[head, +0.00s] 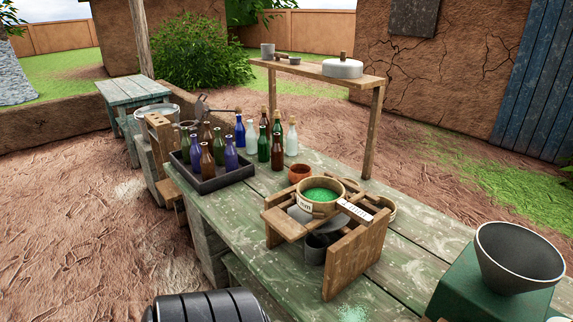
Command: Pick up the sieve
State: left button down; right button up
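A round sieve (321,208) with a pale wooden rim and a printed label sits on top of a wooden stand (352,262) on the green table. Green granules (321,195) lie inside it. A second round rim (388,209) shows behind a labelled slat (354,210) on the stand's right side; it is mostly hidden, and I cannot tell whether it is another sieve. A grey cup (316,250) stands under the sieve inside the stand. Neither of my grippers is in view.
The worn green table (233,218) also carries a dark tray (214,182) of bottles, more bottles behind it and a small clay pot (299,173). A grey hopper (518,260) stands at the right. A raised wooden shelf (310,71) spans the back.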

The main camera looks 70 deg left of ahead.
aim_at(326, 195)
jog(key=u, duration=1.75)
